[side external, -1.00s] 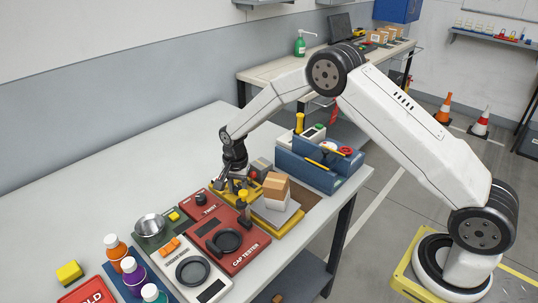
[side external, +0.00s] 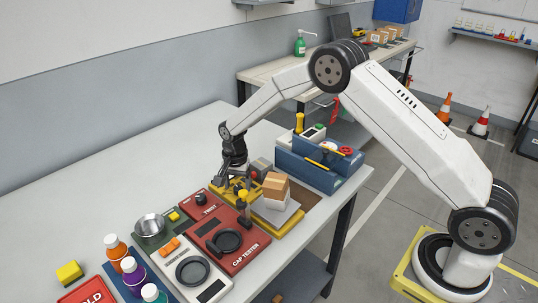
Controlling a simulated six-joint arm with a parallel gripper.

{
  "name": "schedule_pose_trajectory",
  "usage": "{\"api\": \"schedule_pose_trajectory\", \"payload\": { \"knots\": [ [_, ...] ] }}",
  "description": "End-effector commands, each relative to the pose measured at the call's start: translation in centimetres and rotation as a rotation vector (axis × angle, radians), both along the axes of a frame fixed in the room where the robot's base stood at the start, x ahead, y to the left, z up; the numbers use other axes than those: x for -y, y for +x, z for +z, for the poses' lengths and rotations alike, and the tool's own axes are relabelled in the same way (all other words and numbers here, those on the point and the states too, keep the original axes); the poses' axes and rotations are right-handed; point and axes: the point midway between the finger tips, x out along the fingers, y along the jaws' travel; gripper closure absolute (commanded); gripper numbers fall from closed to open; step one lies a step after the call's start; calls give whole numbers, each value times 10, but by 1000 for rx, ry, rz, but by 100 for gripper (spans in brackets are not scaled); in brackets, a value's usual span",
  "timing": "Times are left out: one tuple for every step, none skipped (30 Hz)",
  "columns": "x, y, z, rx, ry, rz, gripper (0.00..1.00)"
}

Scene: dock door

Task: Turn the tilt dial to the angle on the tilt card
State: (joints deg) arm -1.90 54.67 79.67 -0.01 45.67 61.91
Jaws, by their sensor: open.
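A yellow-based unit (side external: 284,229) carries a grey platform (side external: 276,217) with cardboard boxes (side external: 275,188) on it. A small yellow-topped knob on a dark stem (side external: 243,197) stands at its left side. I cannot tell whether this knob is the tilt dial. My gripper (side external: 229,187) points down over the yellow part at the back left of this unit, with its jaws open. The fingers hide part of what lies below, and contact cannot be told. I cannot make out a tilt card or any angle marking.
The red cap tester (side external: 248,262) and red twist unit (side external: 188,204) lie in front of my gripper, with a scale (side external: 209,287) and a metal bowl (side external: 150,225) to the left. A blue tool caddy (side external: 318,176) stands behind right. The table's back left (side external: 130,170) is clear.

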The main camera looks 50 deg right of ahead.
Motion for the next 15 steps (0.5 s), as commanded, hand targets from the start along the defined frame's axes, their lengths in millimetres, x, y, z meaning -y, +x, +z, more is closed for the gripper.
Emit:
{"api": "schedule_pose_trajectory", "payload": {
  "knots": [
    [0, 0, 6, 2, 0, 0, 24],
    [0, 0, 9, 2, 0, 0, 24],
    [0, 0, 14, 3, 1, 0, 24],
    [0, 0, 18, 3, 1, 0, 24],
    [0, 0, 22, 2, 0, 0, 24],
    [0, 0, 28, 2, 0, 0, 24],
    [0, 1, 32, 4, 0, 0, 24],
    [0, 0, 36, 4, 0, 0, 24],
    [0, 0, 41, 2, 0, 0, 24],
    [0, 0, 45, 2, 0, 0, 24],
    [0, 0, 48, 4, 0, 0, 24],
    [0, 0, 52, 2, 0, 0, 24],
    [0, 0, 55, 1, 0, 0, 24],
    [0, 0, 57, 1, 0, 0, 24],
    [0, 0, 60, 1, 0, 0, 24]
  ]
}}
